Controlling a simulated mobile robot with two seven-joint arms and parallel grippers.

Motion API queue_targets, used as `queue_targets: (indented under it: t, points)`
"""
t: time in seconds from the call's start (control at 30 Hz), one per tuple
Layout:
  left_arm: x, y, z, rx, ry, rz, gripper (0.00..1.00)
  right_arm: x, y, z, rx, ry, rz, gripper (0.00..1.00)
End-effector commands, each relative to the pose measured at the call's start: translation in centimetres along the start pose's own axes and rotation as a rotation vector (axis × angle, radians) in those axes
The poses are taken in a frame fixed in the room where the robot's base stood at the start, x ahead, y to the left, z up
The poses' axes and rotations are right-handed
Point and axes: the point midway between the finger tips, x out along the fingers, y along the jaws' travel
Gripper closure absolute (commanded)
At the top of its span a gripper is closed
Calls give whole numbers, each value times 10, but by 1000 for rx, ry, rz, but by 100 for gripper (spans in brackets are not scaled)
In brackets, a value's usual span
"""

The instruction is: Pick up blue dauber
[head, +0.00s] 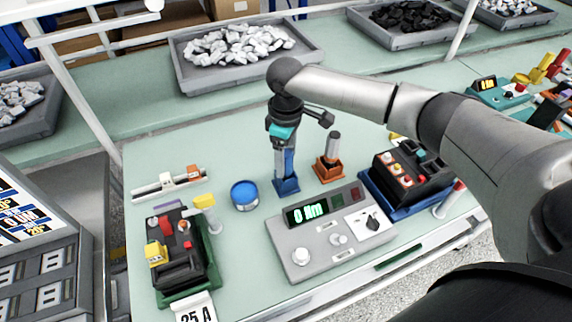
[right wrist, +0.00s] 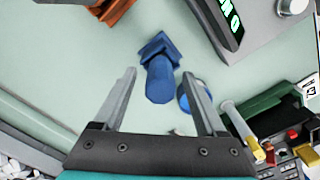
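The blue dauber (head: 289,163) stands upright in a square blue holder (head: 286,187) near the middle of the bench. My right gripper (head: 284,158) points down over it and partly hides it. In the right wrist view, the dauber (right wrist: 160,80) shows between the two fingers of the right gripper (right wrist: 160,73). The fingers are wide apart, with a visible gap on each side of the dauber. My left gripper is not in view.
A round blue pot (head: 245,195) is just left of the holder. An orange holder with a grey-handled dauber (head: 331,160) stands close on the right. A grey meter reading "0 Nm" (head: 330,230) is in front. Breaker units flank it. Bench is clear behind.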

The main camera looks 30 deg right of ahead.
Motion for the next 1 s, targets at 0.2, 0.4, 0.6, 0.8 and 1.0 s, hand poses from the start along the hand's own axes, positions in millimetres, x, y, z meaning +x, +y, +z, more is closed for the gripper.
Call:
queue_targets:
  t: [0.2, 0.4, 0.6, 0.8, 1.0]
  points:
    - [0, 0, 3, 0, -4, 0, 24, 0, 0, 0, 0, 0, 0, 52]
    - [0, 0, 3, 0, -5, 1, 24, -1, 0, 0, 0, 0, 0, 74]
    - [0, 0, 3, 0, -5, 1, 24, -1, 0, 0, 0, 0, 0, 97]
    - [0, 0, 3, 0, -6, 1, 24, -1, 0, 0, 0, 1, 0, 100]
    - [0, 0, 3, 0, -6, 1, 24, -2, 0, 0, 0, 1, 0, 100]
